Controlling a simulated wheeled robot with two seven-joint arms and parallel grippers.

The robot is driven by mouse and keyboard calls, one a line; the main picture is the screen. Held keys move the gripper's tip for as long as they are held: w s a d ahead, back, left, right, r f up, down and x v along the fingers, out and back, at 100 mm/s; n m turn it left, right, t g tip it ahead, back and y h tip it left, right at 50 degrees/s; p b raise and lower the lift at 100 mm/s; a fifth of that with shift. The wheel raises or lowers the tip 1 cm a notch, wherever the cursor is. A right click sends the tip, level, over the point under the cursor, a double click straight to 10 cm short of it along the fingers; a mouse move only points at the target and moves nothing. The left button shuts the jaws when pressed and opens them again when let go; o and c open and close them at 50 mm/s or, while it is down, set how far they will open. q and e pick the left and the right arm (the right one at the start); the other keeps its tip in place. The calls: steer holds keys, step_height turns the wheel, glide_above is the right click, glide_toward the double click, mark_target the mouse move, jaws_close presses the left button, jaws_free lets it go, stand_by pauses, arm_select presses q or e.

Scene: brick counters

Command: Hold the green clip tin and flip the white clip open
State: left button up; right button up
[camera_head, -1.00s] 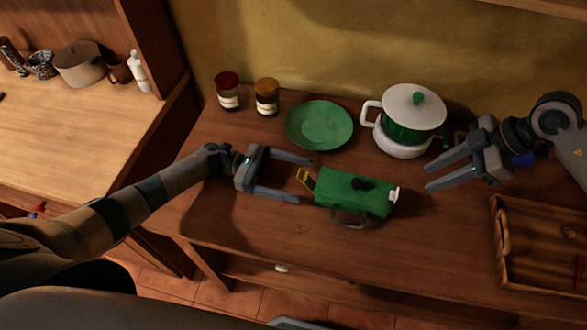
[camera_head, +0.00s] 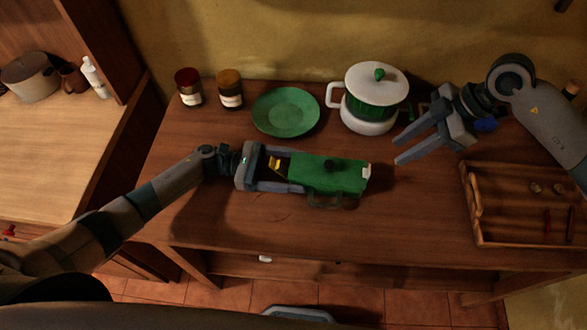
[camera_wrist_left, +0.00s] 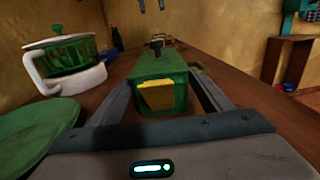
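The green clip tin (camera_head: 320,173) lies on the wooden counter with a black knob on top and a wire handle at its front side. Its white clip (camera_head: 367,171) is at the right end and looks closed. A yellow clip (camera_head: 274,165) is at the left end; it also shows in the left wrist view (camera_wrist_left: 157,96). My left gripper (camera_head: 297,172) is open, its fingers on either side of the tin's left end. In the left wrist view a gap shows beside the tin (camera_wrist_left: 165,68). My right gripper (camera_head: 402,146) is open and empty, above and right of the white clip.
A green plate (camera_head: 286,111), a white-and-green pot (camera_head: 376,92) and two jars (camera_head: 230,90) stand behind the tin. A wooden tray (camera_head: 520,232) with small items lies at the right. The counter in front of the tin is clear.

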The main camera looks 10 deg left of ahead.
arm_select(q)
steer(key=c, duration=0.9)
arm_select(e)
steer(key=shift+a, duration=0.1)
jaws_close()
steer(key=a+n+h, duration=0.5)
steer(key=a+n, duration=0.3)
steer(key=n, duration=1)
steer(key=shift+h, duration=0.4)
steer(key=shift+s+f, duration=0.1)
steer(key=shift+f, duration=0.05)
